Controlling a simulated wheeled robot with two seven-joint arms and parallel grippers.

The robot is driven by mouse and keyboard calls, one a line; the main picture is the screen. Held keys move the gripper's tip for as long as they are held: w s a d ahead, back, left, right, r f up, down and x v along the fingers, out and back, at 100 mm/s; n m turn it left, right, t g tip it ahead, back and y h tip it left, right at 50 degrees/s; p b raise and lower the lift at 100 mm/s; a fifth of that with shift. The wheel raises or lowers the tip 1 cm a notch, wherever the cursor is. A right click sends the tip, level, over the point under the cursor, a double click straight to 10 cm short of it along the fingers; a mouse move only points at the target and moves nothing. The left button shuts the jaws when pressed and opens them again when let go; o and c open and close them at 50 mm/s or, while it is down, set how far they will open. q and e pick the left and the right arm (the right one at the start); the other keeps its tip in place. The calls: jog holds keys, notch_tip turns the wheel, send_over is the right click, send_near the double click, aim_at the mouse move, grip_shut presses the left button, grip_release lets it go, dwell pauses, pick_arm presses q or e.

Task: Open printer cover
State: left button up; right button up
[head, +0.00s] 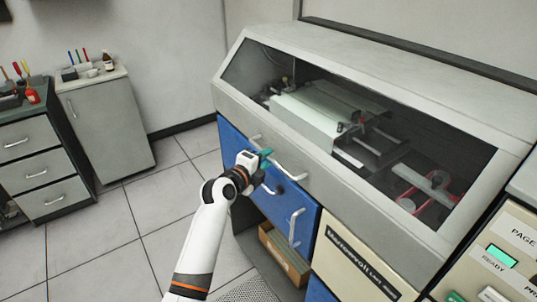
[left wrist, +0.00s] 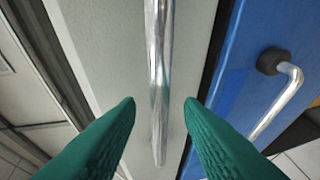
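The grey printer cover (head: 405,72) with its slanted dark window is down over the printer mechanism. A silver bar handle (head: 290,173) runs along its lower front; the handle also shows in the left wrist view (left wrist: 157,85). My left gripper (head: 266,156) is at this handle, its green fingers pointing toward it. In the left wrist view my left gripper (left wrist: 160,103) has its fingertips apart, with the bar showing between them. A gap shows on both sides of the bar; I cannot tell whether the bar is deep between the fingers. My right gripper is out of view.
Below the cover is a blue panel (head: 231,143) with its own handles (head: 295,226), one close under my gripper. A control panel (head: 510,235) stands at the right. A drawer cabinet (head: 30,150) and a grey cabinet (head: 105,125) stand at left. The floor between is clear.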

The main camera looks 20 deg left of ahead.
pick_arm(q)
jog(key=shift+x, duration=1.25)
grip_shut()
